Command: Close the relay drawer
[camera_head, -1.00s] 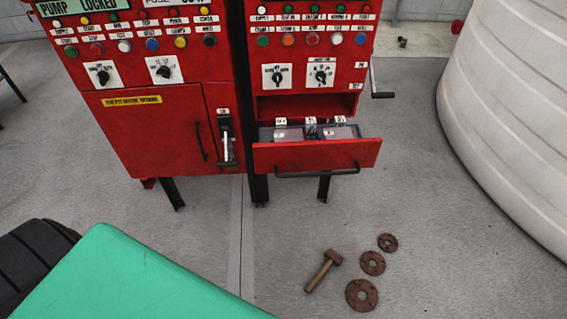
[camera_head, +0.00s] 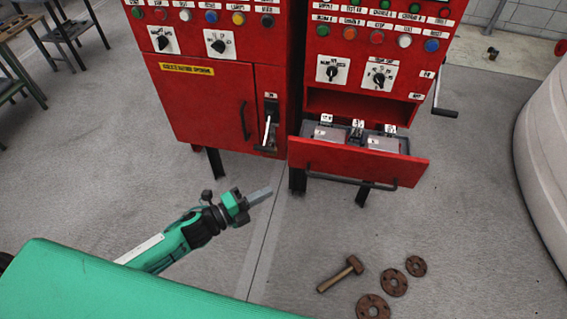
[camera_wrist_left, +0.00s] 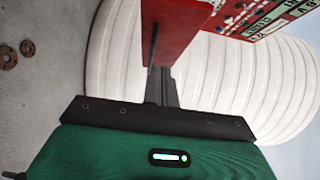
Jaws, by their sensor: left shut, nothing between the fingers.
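The relay drawer (camera_head: 358,160) is a red drawer pulled out of the lower part of the right red cabinet. Its dark bar handle (camera_head: 350,182) runs along the bottom of the front. Grey relay boxes (camera_head: 384,143) with white tags sit inside. My left gripper (camera_head: 262,195) is shut and empty, in front of and to the left of the drawer, apart from it. In the left wrist view the closed fingers (camera_wrist_left: 162,85) point toward a red panel (camera_wrist_left: 180,30), probably the drawer front; contact cannot be told. My right gripper is not in view.
The left red cabinet (camera_head: 205,110) has a closed door and a lever (camera_head: 267,128). A crank handle (camera_head: 444,112) sticks out at the right. A hammer-like tool (camera_head: 341,274) and rusty discs (camera_head: 393,282) lie on the floor. A white ribbed tank (camera_head: 545,150) stands at right.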

